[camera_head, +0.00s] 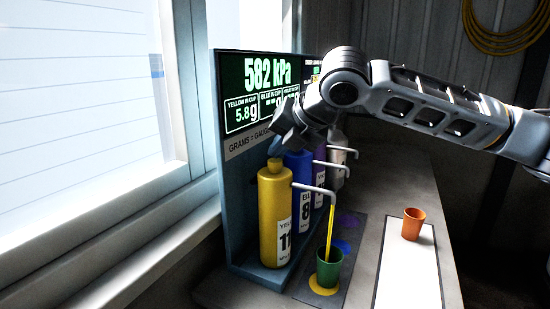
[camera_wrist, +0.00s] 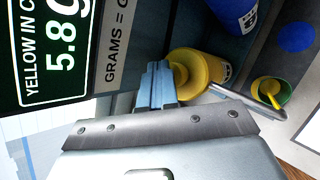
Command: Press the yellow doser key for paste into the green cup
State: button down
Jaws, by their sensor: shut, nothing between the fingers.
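The yellow doser bottle (camera_head: 274,215) stands at the front of the column, labelled 11. My gripper (camera_head: 275,146) is shut and points down at the bottle's top; in the wrist view its fingertips (camera_wrist: 157,84) are against or right beside the yellow key (camera_wrist: 180,72). The fingers partly hide the key, so contact is hard to judge. A yellow strand of paste runs from the grey spout (camera_head: 312,188) into the green cup (camera_head: 329,268). The cup stands upright on a yellow spot, and paste shows inside it in the wrist view (camera_wrist: 268,90). The display (camera_head: 255,95) reads 582 kPa and yellow 5.8 g.
A blue bottle (camera_head: 297,172) and a purple one (camera_head: 320,170) stand behind the yellow one, each with a spout. An orange cup (camera_head: 414,224) stands on a white mat (camera_head: 408,275) to the right. The window frame (camera_head: 100,220) is close on the left.

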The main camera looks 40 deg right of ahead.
aim_at(279, 162)
jog(key=shift+r, duration=0.55)
jog(key=shift+r+p, duration=0.15)
jog(key=shift+p, duration=0.2)
jog(key=shift+r+p, duration=1.85)
jog(key=shift+r, duration=0.6)
jog(key=shift+f, duration=0.1)
